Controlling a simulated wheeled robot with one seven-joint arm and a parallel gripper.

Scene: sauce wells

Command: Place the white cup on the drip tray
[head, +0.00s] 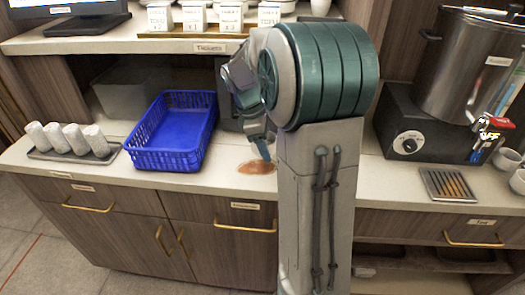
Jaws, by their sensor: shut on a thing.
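A dark drip tray (448,186) with brownish slats lies on the counter at the right, below the urn's tap. Nothing stands on it. Two white cups stand at the right edge, one behind (506,159) and one in front (518,181), the front one cut off by the picture edge. My gripper (263,150) points down over the counter left of my arm's column, far left of the tray and these cups. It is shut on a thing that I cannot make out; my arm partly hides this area.
A brown spill (257,167) lies on the counter under my gripper. A steel urn (466,65) stands on a dark base (405,143). A shelf (190,45) overhangs the back.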

